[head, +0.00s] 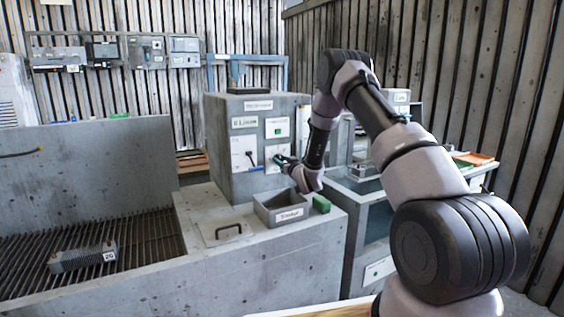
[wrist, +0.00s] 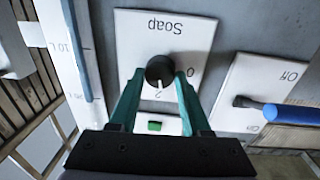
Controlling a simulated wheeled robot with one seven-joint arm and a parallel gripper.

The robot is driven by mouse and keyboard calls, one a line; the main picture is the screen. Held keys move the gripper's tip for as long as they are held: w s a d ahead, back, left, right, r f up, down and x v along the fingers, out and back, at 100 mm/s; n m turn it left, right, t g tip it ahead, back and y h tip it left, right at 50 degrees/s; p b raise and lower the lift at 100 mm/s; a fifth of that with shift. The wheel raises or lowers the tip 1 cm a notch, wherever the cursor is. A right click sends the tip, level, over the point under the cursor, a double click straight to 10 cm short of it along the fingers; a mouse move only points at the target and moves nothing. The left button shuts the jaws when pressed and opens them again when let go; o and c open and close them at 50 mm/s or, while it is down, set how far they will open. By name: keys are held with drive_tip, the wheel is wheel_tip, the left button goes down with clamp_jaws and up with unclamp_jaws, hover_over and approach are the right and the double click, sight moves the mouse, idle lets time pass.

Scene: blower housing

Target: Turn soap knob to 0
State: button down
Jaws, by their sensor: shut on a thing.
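The soap knob (wrist: 160,70) is a round black dial with a white pointer mark on a white plate (wrist: 190,30) marked "Soap", upside down in the wrist view. The pointer faces the picture's bottom, toward the "2"; a "0" shows to the right of the knob. My gripper (wrist: 161,76) has its two green fingers on either side of the knob and is shut on it. In the head view my gripper (head: 284,162) is at the front of the grey cabinet (head: 225,110), and the arm and fingers hide the knob there.
A blue-handled lever (wrist: 290,114) on an "Off" plate sits beside the soap plate. A green button (wrist: 155,126) is close to the fingers. A gauge tube (wrist: 80,50) stands on the other side. An open grey bin (head: 265,213) and green block (head: 321,204) sit below my gripper.

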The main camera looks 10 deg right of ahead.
drive_tip(key=n, duration=0.3)
drive_tip(key=shift+f+n, duration=0.1)
drive_tip(key=shift+n, duration=0.2)
drive_tip(key=n, duration=0.4)
drive_tip(key=shift+n, duration=0.4)
drive_tip(key=shift+f+n+y, duration=0.15)
drive_tip(key=shift+n+y, duration=0.35)
drive_tip(key=shift+n, duration=3.4)
drive_tip(key=shift+c, duration=1.8)
unclamp_jaws()
